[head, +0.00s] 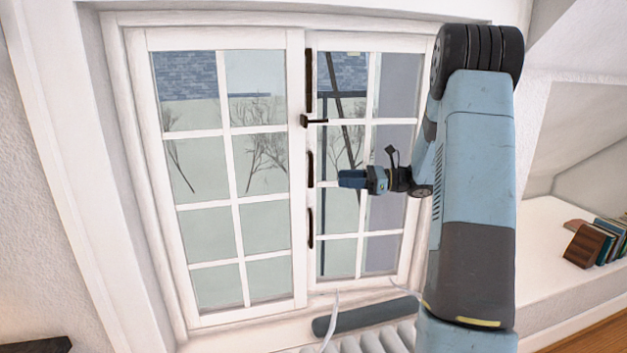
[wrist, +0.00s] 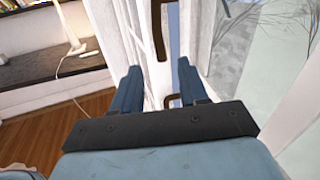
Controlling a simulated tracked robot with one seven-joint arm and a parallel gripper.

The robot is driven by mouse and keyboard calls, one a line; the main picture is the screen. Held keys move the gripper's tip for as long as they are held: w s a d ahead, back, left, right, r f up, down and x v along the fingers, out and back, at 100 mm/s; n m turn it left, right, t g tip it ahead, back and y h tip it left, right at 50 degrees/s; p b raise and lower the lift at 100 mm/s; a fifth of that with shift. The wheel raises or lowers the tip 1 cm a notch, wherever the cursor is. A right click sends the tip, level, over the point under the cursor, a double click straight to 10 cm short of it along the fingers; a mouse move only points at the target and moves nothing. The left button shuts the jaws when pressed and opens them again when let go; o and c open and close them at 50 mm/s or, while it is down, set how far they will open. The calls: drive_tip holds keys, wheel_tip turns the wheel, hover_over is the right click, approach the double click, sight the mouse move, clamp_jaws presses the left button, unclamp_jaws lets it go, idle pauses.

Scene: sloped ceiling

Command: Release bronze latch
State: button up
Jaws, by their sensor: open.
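A dark bronze latch handle (head: 315,121) sticks out sideways from the meeting frames of the two-panel window (head: 297,215). Dark vertical bars show above and below it on the same frame. My gripper (head: 342,179) is open, below and to the right of the latch handle, in front of the window. In the wrist view my open gripper (wrist: 158,68) points at the white frame, with nothing gripped.
A radiator (head: 375,341) and a dark grey-green bolster (head: 366,316) lie under the window. Books (head: 597,243) stand on a white ledge at the right. In the wrist view a dark shelf (wrist: 50,72) holds a lamp base and cable. The sloped wall is at the left.

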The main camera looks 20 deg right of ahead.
sight(310, 170)
drive_tip(key=x, duration=0.8)
drive_tip(key=shift+a, duration=0.25)
clamp_jaws()
